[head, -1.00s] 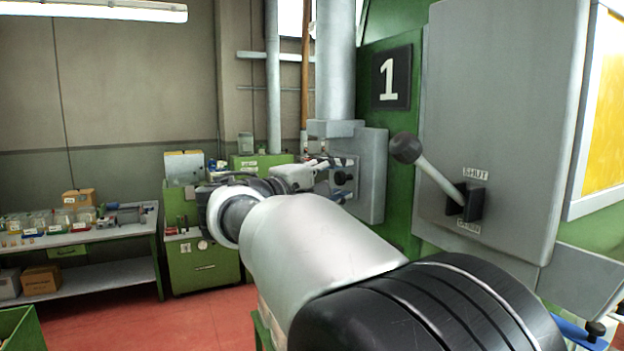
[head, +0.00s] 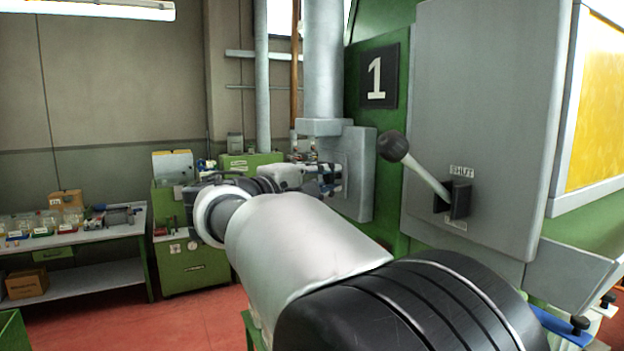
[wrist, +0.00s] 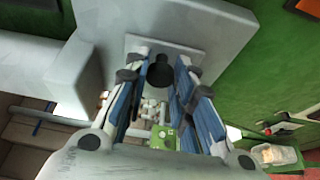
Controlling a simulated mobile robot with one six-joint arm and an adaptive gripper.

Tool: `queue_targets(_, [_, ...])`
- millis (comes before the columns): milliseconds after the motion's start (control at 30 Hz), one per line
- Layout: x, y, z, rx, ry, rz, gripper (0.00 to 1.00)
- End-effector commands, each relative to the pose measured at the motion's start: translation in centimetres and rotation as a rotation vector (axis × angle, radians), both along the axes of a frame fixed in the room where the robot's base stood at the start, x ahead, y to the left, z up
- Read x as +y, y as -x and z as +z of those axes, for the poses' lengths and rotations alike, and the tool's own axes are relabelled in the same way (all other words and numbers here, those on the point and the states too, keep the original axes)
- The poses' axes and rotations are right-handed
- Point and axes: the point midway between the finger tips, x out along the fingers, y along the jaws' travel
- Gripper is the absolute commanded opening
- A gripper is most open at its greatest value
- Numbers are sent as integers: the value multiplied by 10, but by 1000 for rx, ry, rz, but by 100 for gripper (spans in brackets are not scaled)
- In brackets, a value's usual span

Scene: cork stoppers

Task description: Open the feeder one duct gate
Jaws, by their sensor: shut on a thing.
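The feeder's green wall carries a black sign with a white 1 (head: 376,76). Beside it a grey duct (head: 323,70) runs down into a grey gate housing (head: 357,180). My gripper (head: 328,179) is at the left face of this housing, with its fingers partly hidden by my arm and wrist. In the wrist view my gripper (wrist: 159,80) has its blue-padded fingers on either side of a dark round knob (wrist: 160,70) in front of a grey plate (wrist: 205,62). It is shut on the knob. How far the gate stands open cannot be told.
A ball-ended lever (head: 394,146) sticks out from the grey feeder box (head: 480,110), near my arm on the right. A label reading SHUT (head: 461,170) is above its slot. A bench (head: 80,240) and green cabinet (head: 190,262) stand at the left.

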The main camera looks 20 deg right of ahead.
Motion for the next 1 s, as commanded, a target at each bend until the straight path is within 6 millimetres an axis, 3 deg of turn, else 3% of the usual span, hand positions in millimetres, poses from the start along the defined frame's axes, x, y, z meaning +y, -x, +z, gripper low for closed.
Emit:
queue_targets(233, [0, 5, -1, -2, 0, 0, 0])
queue_targets(633, [-2, 61, -3, -3, -1, -2, 0])
queue_targets(967, [-3, 65, -1, 2, -2, -4, 0])
queue_targets(1000, [-3, 65, -1, 2, -2, -5, 23])
